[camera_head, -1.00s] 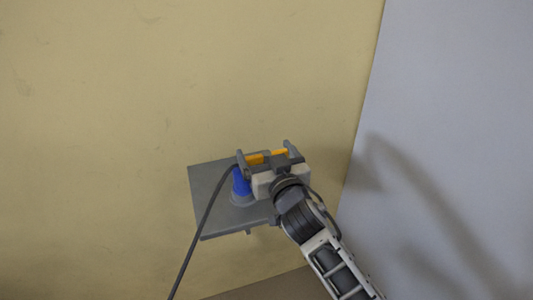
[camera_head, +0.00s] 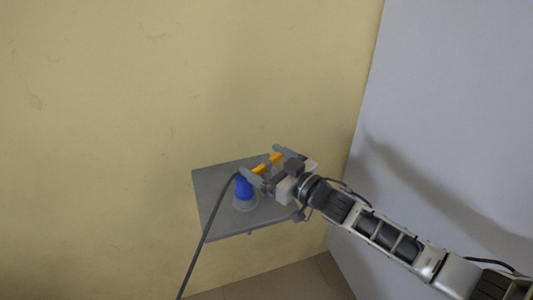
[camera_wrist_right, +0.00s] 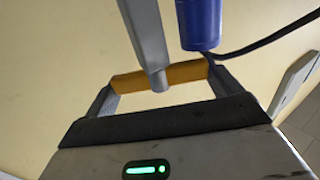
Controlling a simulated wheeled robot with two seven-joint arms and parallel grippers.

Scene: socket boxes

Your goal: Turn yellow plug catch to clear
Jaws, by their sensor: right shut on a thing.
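A yellow bar-shaped catch (camera_head: 276,157) lies across the space between the fingers of my right gripper (camera_head: 265,163), which is shut on it. In the right wrist view the yellow catch (camera_wrist_right: 183,73) spans between the grey fingers, with a grey rod (camera_wrist_right: 150,45) crossing in front of its middle. A blue plug (camera_head: 243,188) with a dark cord stands on a grey plate (camera_head: 214,212), just left of the gripper. The plug (camera_wrist_right: 200,22) also shows at the top of the right wrist view. The gripper hides part of the plate. My left gripper is not in view.
The dark cord (camera_head: 203,240) hangs from the plug down to the lower left. A yellow wall (camera_head: 110,120) stands behind the plate and a grey wall (camera_head: 460,100) stands to the right. The space left of the plate is clear.

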